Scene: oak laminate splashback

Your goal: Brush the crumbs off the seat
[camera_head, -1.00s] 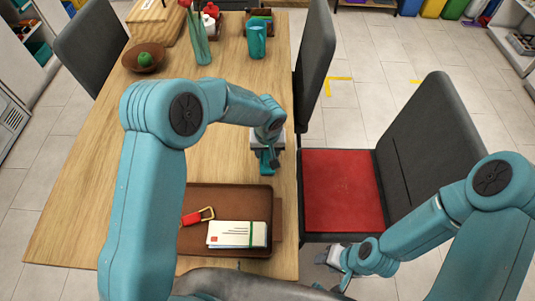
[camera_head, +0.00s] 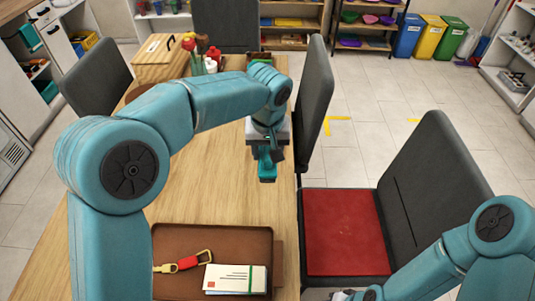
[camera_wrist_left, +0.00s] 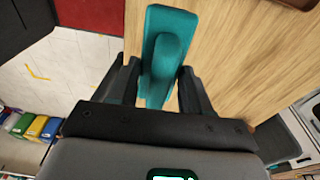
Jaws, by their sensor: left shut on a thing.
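The red seat (camera_head: 343,232) of a dark grey chair lies right of the table. Faint small specks show on it, too small to tell whether they are crumbs. My left gripper (camera_head: 267,148) is shut on a teal brush (camera_head: 267,170) over the table's right part, left of the seat and apart from it. In the left wrist view the brush (camera_wrist_left: 163,55) sits between the dark fingers (camera_wrist_left: 158,88); part of the red seat (camera_wrist_left: 88,14) shows at the top left. My right gripper (camera_head: 335,294) is mostly cut off at the bottom edge, its fingers unclear.
A brown tray (camera_head: 165,240) on the table's near part holds a key fob (camera_head: 188,263) and envelopes (camera_head: 235,278). The chair's tall backrest (camera_head: 430,170) stands right of the seat. Another chair back (camera_head: 316,100) stands at the table's right edge, beyond the brush.

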